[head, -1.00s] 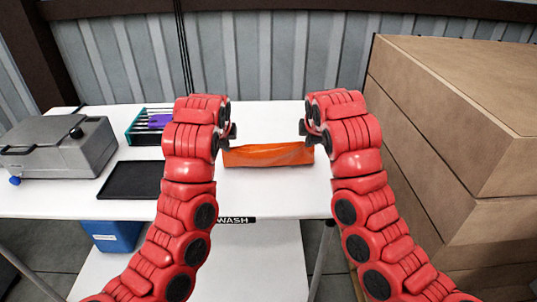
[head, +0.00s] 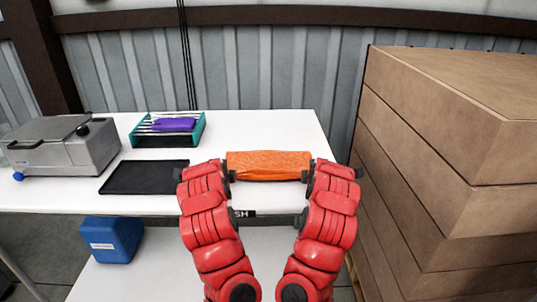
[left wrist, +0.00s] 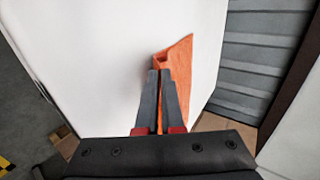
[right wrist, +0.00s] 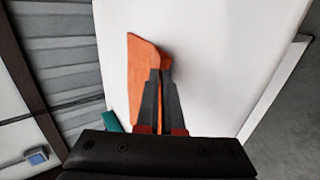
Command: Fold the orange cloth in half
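The orange cloth (head: 268,165) lies across the white table near its front right part, spanning between my two grippers. It looks doubled over, with a raised, loose fold showing in the left wrist view (left wrist: 178,65) and in the right wrist view (right wrist: 143,65). My left gripper (left wrist: 160,74) is shut on the cloth's left near edge. My right gripper (right wrist: 160,74) is shut on its right near edge. The cloth's near side is partly hidden by the fingers and arms.
A black tray (head: 145,177) lies left of the cloth. Behind it stands a teal rack (head: 168,128) with a purple item. A grey metal box (head: 62,147) is at far left. Stacked cartons (head: 440,150) rise close to the right. The table behind the cloth is clear.

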